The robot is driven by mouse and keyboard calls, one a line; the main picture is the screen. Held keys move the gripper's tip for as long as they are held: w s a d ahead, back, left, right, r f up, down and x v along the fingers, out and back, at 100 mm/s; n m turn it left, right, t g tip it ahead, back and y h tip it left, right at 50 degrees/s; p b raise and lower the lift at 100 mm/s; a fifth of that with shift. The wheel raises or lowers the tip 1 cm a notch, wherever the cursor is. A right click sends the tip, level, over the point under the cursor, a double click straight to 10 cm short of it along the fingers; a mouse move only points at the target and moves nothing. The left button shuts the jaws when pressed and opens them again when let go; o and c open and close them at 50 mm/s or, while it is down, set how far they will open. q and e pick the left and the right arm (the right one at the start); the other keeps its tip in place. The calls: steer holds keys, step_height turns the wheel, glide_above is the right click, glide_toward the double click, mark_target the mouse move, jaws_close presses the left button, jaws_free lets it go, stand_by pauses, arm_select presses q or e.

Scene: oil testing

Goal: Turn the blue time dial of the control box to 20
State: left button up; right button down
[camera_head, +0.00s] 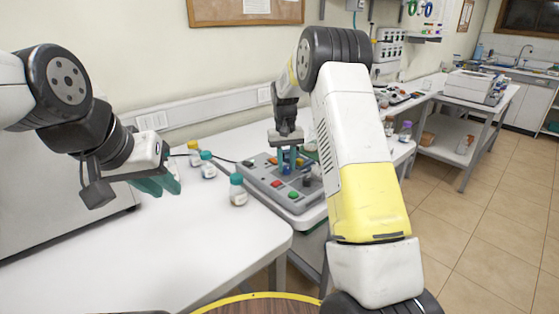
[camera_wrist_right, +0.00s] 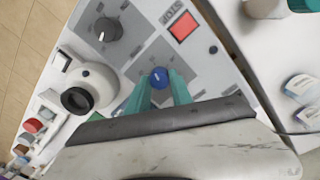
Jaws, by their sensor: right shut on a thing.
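The grey control box (camera_head: 257,178) stands on the white table. Its blue time dial (camera_wrist_right: 158,77) shows between the teal fingertips in the right wrist view, with a pale mark on its top. My right gripper (camera_head: 288,163) reaches down over the box and is shut on the dial; it also shows in the right wrist view (camera_wrist_right: 159,88). The fingers largely hide the dial in the head view. The scale numbers around it are too small to read. My left gripper (camera_head: 164,182) is open and empty above the table, left of the box.
Small bottles with teal caps (camera_head: 237,190) and a yellow-capped bottle (camera_head: 194,152) stand left of the box. The box also has a red button (camera_wrist_right: 183,26) and a dark knob (camera_wrist_right: 108,29). The front of the white table (camera_head: 200,255) is clear.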

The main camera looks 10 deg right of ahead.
mark_target(286, 167)
steer(key=c, duration=1.1)
jaws_free()
steer(key=shift+c, duration=0.2)
steer(key=shift+a+r, duration=0.15)
steer(key=shift+r, duration=3.75)
